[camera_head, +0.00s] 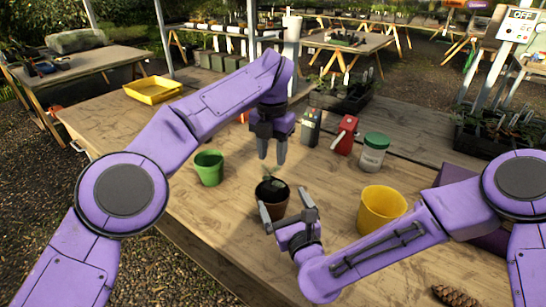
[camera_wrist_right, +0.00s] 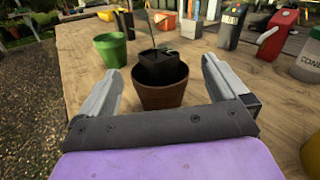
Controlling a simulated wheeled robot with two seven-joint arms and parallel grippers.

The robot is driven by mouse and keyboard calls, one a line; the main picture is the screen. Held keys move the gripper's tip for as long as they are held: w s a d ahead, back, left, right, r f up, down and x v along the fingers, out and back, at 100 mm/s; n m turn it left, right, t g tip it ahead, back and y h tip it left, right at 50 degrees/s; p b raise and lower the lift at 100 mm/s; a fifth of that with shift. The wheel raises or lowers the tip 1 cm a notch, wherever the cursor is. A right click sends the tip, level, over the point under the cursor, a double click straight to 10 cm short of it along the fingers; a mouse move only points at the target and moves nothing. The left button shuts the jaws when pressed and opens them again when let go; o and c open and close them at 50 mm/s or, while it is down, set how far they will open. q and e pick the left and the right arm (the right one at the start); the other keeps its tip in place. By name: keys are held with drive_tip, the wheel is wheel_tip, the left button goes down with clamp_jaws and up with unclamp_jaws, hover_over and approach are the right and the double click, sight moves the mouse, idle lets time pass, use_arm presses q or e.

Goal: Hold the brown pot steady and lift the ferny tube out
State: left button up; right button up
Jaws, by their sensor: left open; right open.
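The brown pot (camera_head: 272,203) stands upright on the wooden table, and it also shows in the right wrist view (camera_wrist_right: 158,97). A dark square tube (camera_wrist_right: 160,68) sits inside it, with a small ferny green plant (camera_head: 272,183) on top. My right gripper (camera_head: 287,206) is open at the near side of the pot. In the right wrist view its fingers lie to the left and right of the pot, with gaps showing; I cannot tell if either touches. My left gripper (camera_head: 271,154) points down above and behind the pot, open and empty, apart from the plant.
A green pot (camera_head: 209,168) stands left and a yellow pot (camera_head: 381,208) right of the brown pot. A grey device (camera_head: 310,127), a red can (camera_head: 345,135) and a lidded jar (camera_head: 373,153) stand behind. A pine cone (camera_head: 454,296) lies near right. The table's front left is clear.

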sight(278, 213)
wheel_tip(278, 213, down, 8)
drive_tip(key=shift+f, duration=0.1)
drive_tip(key=x, duration=0.7)
drive_tip(key=shift+w, duration=0.25)
drive_tip(key=c, duration=0.6)
drive_tip(key=shift+c, duration=0.2)
